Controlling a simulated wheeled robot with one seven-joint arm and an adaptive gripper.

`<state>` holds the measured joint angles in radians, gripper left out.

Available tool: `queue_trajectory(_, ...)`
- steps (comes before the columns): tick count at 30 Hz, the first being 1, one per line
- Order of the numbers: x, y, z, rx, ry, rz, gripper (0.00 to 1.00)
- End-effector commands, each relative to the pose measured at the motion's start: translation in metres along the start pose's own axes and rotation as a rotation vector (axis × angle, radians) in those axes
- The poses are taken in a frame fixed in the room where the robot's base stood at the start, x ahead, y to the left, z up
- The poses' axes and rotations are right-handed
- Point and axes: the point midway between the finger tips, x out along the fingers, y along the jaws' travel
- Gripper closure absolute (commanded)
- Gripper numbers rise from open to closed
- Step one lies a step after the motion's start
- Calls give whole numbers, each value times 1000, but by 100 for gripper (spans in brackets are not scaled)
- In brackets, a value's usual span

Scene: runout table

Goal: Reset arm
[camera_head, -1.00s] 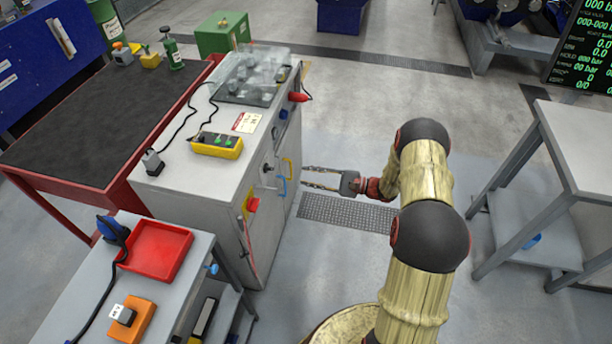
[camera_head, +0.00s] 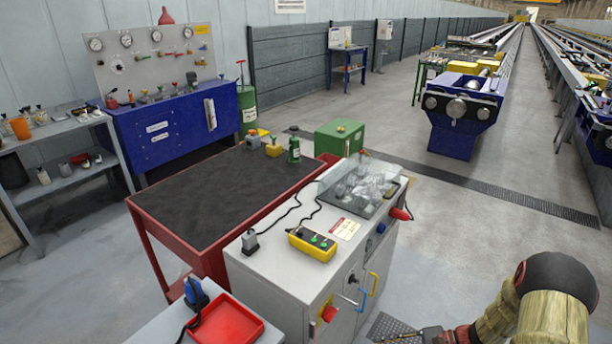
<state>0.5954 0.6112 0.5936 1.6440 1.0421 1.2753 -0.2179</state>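My gripper (camera_head: 408,335) shows at the bottom edge, pointing left, with its dark fingers over a grated floor plate. Part of it is cut off by the frame, so its opening is unclear. I see nothing held in the visible part. My arm (camera_head: 550,305), in worn yellow wrapping with a dark round joint, comes in from the lower right.
The grey cabinet (camera_head: 270,277) stands left of my gripper; its front carries a blue handle and a yellow handle (camera_head: 372,284). On top are a yellow button box (camera_head: 312,244) and a clear cover (camera_head: 360,185). Floor to the right (camera_head: 450,250) is clear.

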Motion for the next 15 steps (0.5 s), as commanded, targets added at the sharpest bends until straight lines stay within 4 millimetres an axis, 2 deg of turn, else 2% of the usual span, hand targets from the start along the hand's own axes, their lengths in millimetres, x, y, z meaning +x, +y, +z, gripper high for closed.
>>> queue_trajectory(1,-4,3,16,-25,19,59,73)
queue_trajectory(9,-41,28,96,-213,179,402,73)
queue_trajectory(15,-73,36,151,-398,322,603,73)
